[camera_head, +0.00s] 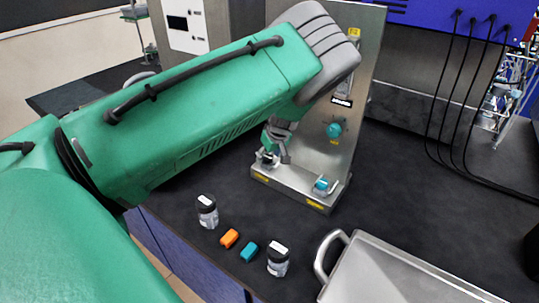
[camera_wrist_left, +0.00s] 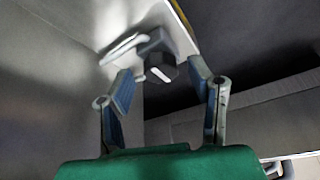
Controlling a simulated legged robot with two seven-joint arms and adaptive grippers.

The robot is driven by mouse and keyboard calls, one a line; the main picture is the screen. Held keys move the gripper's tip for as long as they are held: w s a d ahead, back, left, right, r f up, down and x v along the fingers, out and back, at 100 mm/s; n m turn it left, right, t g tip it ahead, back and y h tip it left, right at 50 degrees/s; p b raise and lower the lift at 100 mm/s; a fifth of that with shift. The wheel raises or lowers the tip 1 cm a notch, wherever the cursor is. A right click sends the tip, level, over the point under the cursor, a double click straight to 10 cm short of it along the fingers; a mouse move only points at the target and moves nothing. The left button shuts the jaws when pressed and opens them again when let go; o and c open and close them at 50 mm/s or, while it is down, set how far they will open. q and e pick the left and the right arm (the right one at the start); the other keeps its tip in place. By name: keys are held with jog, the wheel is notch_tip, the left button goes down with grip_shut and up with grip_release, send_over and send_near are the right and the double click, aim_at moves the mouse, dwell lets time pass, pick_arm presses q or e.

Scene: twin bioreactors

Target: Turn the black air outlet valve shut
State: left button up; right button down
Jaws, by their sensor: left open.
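The black valve (camera_wrist_left: 158,68) is a dark knob with a white mark on its face. In the left wrist view it sits at the top middle, against a pale metal panel edge. My left gripper (camera_wrist_left: 162,82) is open, with one finger on either side of the knob and a visible gap to each. In the head view my left gripper (camera_head: 277,146) is at the lower left of the upright steel bioreactor panel (camera_head: 330,100), above its base. There the arm and fingers largely hide the black valve. My right gripper is not in view.
A teal knob (camera_head: 334,130) is on the panel and a teal valve (camera_head: 322,184) on its base. A metal tray (camera_head: 385,275) is at lower right.

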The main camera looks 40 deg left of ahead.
pick_arm(q)
jog(key=shift+a+f, duration=0.3)
jog(key=shift+f, duration=0.1)
jog(key=shift+w+d, duration=0.1)
jog(key=shift+d, duration=0.1)
jog(key=shift+c, duration=1.3)
jog(key=shift+d+r, duration=0.15)
grip_shut()
